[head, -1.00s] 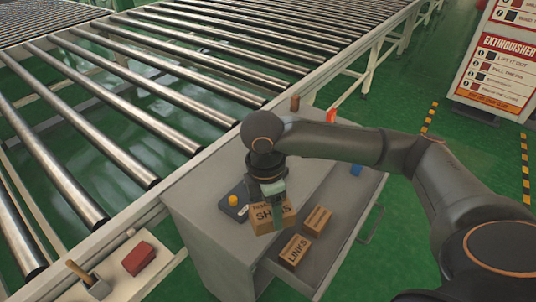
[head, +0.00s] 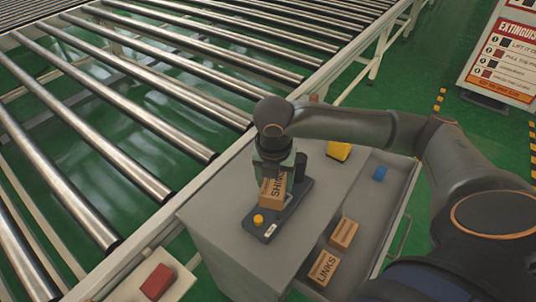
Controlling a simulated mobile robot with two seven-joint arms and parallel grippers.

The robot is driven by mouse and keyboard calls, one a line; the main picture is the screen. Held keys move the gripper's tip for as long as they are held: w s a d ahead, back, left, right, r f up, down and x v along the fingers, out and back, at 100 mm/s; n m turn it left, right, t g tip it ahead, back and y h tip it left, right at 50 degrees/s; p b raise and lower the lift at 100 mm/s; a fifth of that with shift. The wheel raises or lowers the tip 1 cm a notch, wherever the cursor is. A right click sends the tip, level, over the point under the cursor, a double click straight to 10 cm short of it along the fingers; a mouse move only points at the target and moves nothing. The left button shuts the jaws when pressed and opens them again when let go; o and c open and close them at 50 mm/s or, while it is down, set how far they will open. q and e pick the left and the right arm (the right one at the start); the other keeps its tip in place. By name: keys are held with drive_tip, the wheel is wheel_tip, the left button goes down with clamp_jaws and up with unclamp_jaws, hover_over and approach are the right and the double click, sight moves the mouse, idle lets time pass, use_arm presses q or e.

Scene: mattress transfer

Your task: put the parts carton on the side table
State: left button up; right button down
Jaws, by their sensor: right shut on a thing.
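My right gripper (head: 274,172) is shut on a small brown carton (head: 271,193) with SHIMS printed on it. The carton is at a dark flat device (head: 284,214) with an orange-yellow knob, on the grey top of the cabinet, which looks like the side table (head: 222,208). I cannot tell whether the carton touches the device or hangs just above it. The open drawer (head: 377,212) holds a carton marked LINKS (head: 323,268) and another brown carton (head: 344,233). My left gripper is not in view.
A roller conveyor (head: 130,130) runs along the left. A red block (head: 157,281) lies on a pale ledge at lower left.

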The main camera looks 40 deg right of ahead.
drive_tip(key=w+f, duration=0.2)
drive_tip(key=w, duration=0.2)
drive_tip(key=w+f, duration=0.6)
drive_tip(key=w, duration=0.1)
drive_tip(key=shift+w+d+f+b, duration=0.25)
drive_tip(key=shift+w+d+b, duration=0.05)
drive_tip(key=shift+w, duration=0.05)
drive_tip(key=shift+w+f, duration=0.1)
drive_tip(key=shift+f, duration=0.05)
drive_tip(key=shift+w+f, duration=0.1)
drive_tip(key=shift+f, duration=1.5)
drive_tip(key=shift+f, duration=0.1)
drive_tip(key=shift+c, duration=0.2)
unclamp_jaws()
drive_tip(key=shift+f, duration=0.1)
wheel_tip(320, 180, up, 12)
drive_tip(key=s+a, duration=0.1)
